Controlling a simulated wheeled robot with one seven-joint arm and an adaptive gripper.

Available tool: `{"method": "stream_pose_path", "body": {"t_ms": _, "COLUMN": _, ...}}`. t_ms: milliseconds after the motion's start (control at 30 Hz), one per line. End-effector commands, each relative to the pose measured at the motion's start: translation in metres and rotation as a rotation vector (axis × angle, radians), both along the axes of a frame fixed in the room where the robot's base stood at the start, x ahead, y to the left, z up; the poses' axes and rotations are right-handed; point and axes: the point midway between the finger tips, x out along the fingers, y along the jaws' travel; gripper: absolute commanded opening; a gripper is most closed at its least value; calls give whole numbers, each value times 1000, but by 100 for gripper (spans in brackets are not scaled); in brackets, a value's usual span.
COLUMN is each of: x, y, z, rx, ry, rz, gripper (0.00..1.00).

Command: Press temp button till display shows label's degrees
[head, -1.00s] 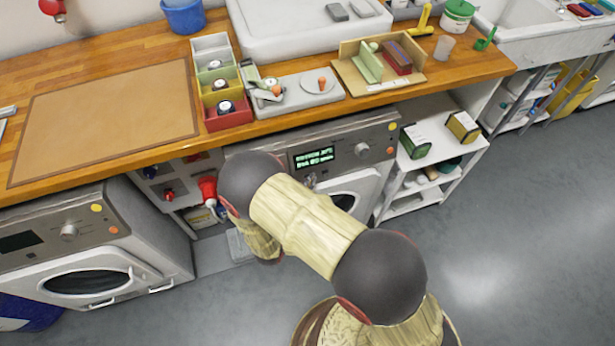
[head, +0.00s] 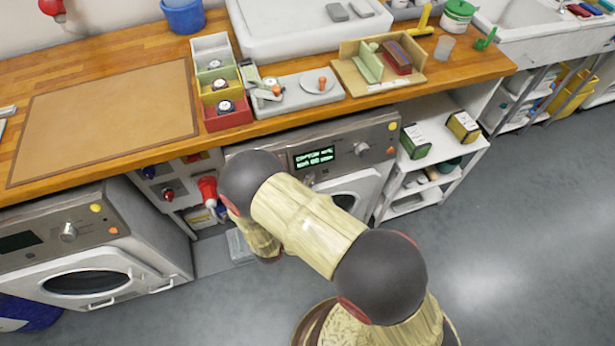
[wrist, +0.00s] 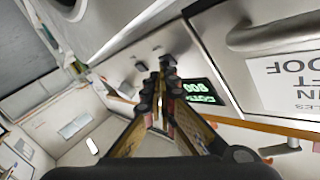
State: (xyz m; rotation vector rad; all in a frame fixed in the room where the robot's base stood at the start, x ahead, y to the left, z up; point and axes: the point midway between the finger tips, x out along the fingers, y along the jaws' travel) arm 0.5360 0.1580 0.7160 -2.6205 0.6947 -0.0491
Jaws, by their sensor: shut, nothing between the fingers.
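The washing machine (head: 340,138) under the worktop has a lit display (head: 314,158) with two lines of green text, too small to read surely. In the wrist view the display (wrist: 200,92) is tilted and partly covered by my gripper. My gripper (wrist: 157,80) is shut and empty, its fingertips close to the panel beside the display. Small dark buttons (wrist: 140,66) show near the tips; I cannot tell whether they touch. A white printed label (wrist: 290,78) is at the right, cut off by the frame. In the head view my arm hides most of the gripper.
A round knob (head: 362,150) and coloured buttons are right of the display. A second machine (head: 90,250) stands at the left. The worktop (head: 130,55) overhangs the panel. A red valve handle (head: 208,188) is left of my arm. The floor at right is clear.

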Motion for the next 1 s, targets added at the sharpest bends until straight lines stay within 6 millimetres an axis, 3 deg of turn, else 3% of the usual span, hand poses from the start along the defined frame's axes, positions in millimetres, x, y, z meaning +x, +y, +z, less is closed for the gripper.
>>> {"method": "stream_pose_path", "body": {"t_ms": 1000, "x": -15, "y": -4, "z": 5, "rx": 0, "ry": 0, "rz": 0, "gripper": 0}}
